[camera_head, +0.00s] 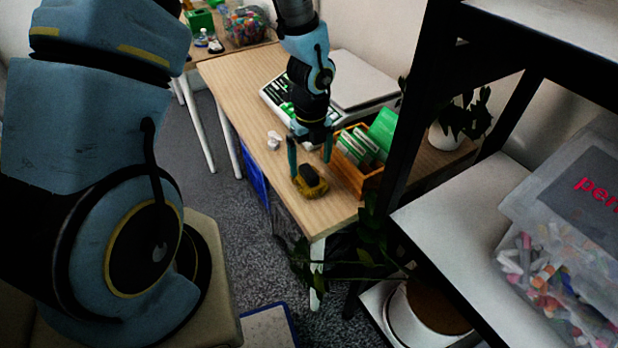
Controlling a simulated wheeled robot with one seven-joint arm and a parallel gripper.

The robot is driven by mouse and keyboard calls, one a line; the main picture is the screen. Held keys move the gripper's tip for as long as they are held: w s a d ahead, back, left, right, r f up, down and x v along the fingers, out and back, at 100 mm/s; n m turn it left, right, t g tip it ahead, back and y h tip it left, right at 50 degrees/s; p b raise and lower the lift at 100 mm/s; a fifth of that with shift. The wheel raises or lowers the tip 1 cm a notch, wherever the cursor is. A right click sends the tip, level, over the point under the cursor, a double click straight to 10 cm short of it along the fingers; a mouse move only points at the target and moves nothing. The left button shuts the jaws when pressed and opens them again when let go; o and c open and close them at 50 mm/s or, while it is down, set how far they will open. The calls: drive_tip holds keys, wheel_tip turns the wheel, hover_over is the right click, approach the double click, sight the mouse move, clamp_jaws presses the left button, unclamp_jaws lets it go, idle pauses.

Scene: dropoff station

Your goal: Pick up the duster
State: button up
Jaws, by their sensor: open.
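The duster (311,181) looks like a small yellow block with a dark top. It lies on the wooden table (237,82) near the table's front corner. I cannot tell whether either finger touches the duster. Nothing shows held between the fingers.
An orange wooden box (347,172) with green-and-white items stands close to the right of the duster. A white crumpled piece (273,140) lies to the left. A black shelf frame (415,100) with a plant stands at the right. The table's front edge is near.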

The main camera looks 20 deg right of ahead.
sight(309, 170)
drive_tip(key=shift+s+a+f+p, duration=0.15)
drive_tip(key=shift+f+p, duration=0.15)
drive_tip(key=shift+f, duration=0.85)
drive_tip(key=shift+w+a+f+p, duration=0.1)
drive_tip(key=shift+f+p, duration=0.15)
drive_tip(key=shift+f, duration=0.9)
drive_tip(key=c, duration=1.3)
drive_tip(key=shift+c, duration=0.2)
wheel_tip(309, 170, up, 10)
drive_tip(key=shift+r+b, duration=0.1)
drive_tip(key=shift+b, duration=0.45)
drive_tip(key=o, duration=0.9)
drive_tip(key=shift+c, duration=0.2)
drive_tip(key=c, duration=0.7)
